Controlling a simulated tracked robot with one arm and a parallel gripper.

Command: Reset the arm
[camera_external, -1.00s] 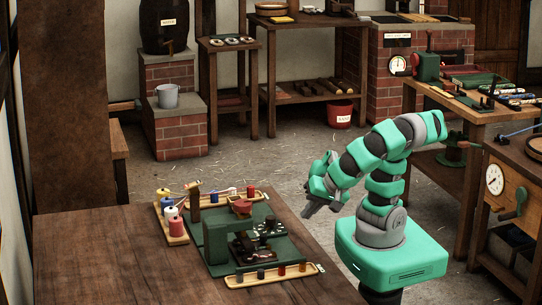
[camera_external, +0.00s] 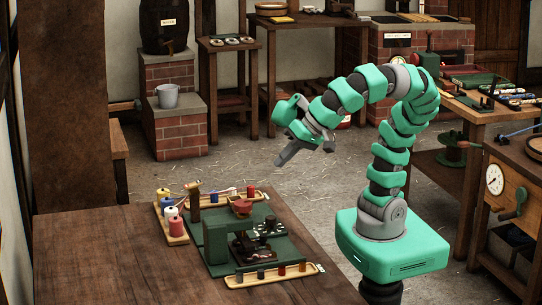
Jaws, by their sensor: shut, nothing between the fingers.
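My gripper (camera_external: 281,162) is at the end of my green and grey arm, in the middle of the external view. It is shut and empty, angled down and to the left. It hangs in the air beyond and above the brown wooden table (camera_external: 110,250), apart from everything. The arm rises from its base at the right and bends over to the left.
A green machine (camera_external: 216,240) stands on the table, with a tray of coloured spools (camera_external: 175,222) and a tray of small cylinders (camera_external: 270,275) beside it. A workbench (camera_external: 490,110) stands at the right. Brick plinths and shelves line the back. Open floor lies between.

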